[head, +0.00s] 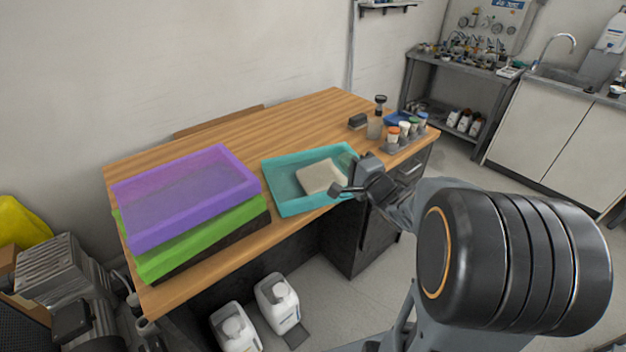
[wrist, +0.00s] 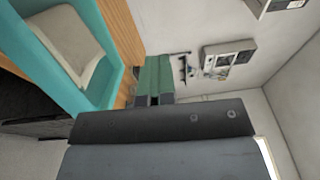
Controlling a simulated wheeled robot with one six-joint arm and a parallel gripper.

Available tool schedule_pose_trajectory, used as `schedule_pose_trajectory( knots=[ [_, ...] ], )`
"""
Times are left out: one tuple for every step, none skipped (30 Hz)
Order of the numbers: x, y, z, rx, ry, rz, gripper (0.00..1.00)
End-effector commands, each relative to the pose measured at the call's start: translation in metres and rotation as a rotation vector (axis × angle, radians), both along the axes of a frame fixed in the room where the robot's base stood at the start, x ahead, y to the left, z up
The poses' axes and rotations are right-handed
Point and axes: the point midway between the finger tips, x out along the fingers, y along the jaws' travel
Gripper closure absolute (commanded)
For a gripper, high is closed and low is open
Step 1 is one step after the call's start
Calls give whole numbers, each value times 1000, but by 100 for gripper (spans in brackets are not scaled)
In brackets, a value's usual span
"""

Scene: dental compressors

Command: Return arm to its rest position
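My gripper (head: 352,176) is in the head view at the front right edge of the wooden table, by the right end of a teal tray (head: 286,208). My arm reaches up to it from the lower right. In the wrist view, the gripper's dark body fills the bottom, and small dark and green parts (wrist: 153,84) stand close together in front of it. I cannot tell whether the fingers are open or shut, and no held object is clear. A cream, flat, square piece (head: 320,177) lies in the teal tray, apart from the gripper.
A purple tray (head: 150,232) sits on a green tray (head: 168,262) at the table's left. Small jars (head: 404,130) and a dark-topped container (head: 375,127) stand at the right end. White jugs (head: 279,303) stand on the floor.

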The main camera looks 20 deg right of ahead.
Motion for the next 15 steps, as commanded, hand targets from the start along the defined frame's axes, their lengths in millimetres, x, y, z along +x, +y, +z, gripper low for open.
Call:
schedule_pose_trajectory(
  knots=[
    [-4,3,-9,-4,2,22,100],
    [-6,6,-11,-2,4,38,100],
    [-9,9,-15,1,4,58,100],
    [-9,11,-17,2,3,67,100],
    [-9,12,-18,4,1,73,100],
    [-9,12,-19,1,-2,75,100],
    [-9,12,-19,-6,-6,75,100],
    [-9,12,-20,-17,-11,74,100],
    [-9,11,-21,-45,-16,69,100],
    [-8,10,-23,-79,-14,61,100],
    [-7,8,-26,-121,-7,47,100],
    [-6,3,-32,-193,12,17,100],
    [-4,-3,-39,-257,32,-13,100],
    [-3,-10,-46,-328,61,-46,100],
    [-3,-21,-58,-431,116,-94,100]
  ],
)
